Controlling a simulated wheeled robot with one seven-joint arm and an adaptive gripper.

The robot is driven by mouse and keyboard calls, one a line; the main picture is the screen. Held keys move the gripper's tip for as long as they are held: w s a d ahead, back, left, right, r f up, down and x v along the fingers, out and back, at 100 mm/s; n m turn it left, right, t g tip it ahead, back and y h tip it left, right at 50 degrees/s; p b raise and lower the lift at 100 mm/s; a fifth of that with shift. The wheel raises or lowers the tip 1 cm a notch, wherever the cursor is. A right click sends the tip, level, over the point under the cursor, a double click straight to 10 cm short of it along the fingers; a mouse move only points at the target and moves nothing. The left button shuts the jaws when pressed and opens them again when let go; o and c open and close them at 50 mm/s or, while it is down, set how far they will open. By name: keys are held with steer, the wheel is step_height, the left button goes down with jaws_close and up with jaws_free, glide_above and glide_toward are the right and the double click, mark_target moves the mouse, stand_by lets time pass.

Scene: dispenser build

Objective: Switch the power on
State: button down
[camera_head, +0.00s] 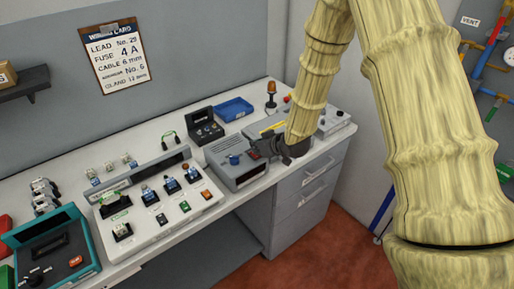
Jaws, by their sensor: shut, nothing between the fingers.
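My gripper (256,152) is dark and shut, with nothing between its fingers. Its tips are at the right side of a grey box (228,172) on the bench, close above it or touching it; I cannot tell which. My arm and gripper hide the area behind and right of the box. I cannot tell which part is the power switch or how it is set.
The white bench (170,256) carries a panel of switches (158,208), a teal-framed unit (47,245), a black case (205,127) and a blue tray (234,109). An amber beacon (271,90) stands behind my gripper. Grey drawers (304,190) are below. A card (115,55) hangs on the wall.

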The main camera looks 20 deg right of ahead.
mark_target(259, 157)
steer(key=r+p, duration=0.1)
steer(key=r, duration=0.1)
steer(key=r+p, duration=0.1)
steer(key=shift+s+d+r, duration=0.1)
steer(key=shift+s+r, duration=0.1)
steer(key=shift+r, duration=0.2)
steer(key=shift+s+d+f+b, duration=0.1)
steer(key=shift+s+b, duration=0.15)
steer(key=shift+b, duration=0.25)
steer(key=shift+s+d+r, duration=0.1)
steer(key=shift+s+r, duration=0.1)
steer(key=shift+s, duration=0.1)
steer(key=b+v, duration=0.3)
steer(key=v, duration=0.5)
steer(key=shift+s+r, duration=0.25)
